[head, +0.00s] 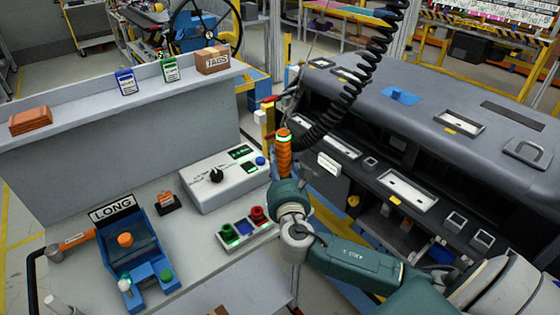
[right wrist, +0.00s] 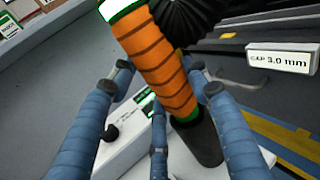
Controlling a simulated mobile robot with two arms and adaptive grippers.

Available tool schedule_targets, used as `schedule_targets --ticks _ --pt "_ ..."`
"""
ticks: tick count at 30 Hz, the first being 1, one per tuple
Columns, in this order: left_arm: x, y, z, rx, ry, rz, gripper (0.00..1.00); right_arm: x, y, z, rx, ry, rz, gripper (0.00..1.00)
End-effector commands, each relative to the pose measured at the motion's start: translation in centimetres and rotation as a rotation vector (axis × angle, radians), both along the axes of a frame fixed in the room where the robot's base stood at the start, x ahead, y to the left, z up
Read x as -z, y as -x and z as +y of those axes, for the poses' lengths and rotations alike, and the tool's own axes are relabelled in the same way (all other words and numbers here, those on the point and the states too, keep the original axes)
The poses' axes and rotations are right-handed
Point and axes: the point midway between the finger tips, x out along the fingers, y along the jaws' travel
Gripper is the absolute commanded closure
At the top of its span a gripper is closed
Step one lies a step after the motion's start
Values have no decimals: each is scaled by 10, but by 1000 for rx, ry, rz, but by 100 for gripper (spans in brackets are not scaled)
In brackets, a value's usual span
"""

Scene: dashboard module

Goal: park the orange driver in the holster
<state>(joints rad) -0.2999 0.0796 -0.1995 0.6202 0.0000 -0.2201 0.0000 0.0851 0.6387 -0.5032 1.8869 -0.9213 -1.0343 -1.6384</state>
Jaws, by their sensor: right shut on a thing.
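The orange driver (head: 284,158) is a ribbed orange cylinder with a green ring near its top. It stands roughly upright at the right end of the workbench, with a black coiled cable (head: 352,92) at its top. My right gripper (head: 285,180) is shut around its lower part. In the right wrist view the blue-grey fingers (right wrist: 162,88) are around the orange driver (right wrist: 160,62), whose dark lower end points away from the camera. I cannot clearly identify the holster in either view. My left gripper is not in view.
A white control box (head: 216,178) with a black knob and a button panel (head: 246,229) stand left of the driver. A blue fixture (head: 132,250) marked LONG is farther left. The dashboard module (head: 430,110) fills the right side. A shelf (head: 70,115) runs behind the bench.

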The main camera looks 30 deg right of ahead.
Motion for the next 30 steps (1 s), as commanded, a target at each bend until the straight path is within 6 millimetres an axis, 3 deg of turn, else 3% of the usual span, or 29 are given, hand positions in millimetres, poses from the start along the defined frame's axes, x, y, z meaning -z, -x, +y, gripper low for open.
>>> schedule_targets --ticks 22,23,25,30 --pt "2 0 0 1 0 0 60 4 0 0 -1 0 0 100" --pt "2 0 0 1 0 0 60 3 0 0 -1 0 -1 47" --pt "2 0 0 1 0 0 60 3 0 0 -1 0 -1 33" --pt "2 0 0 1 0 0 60 3 0 0 -1 0 -1 31"
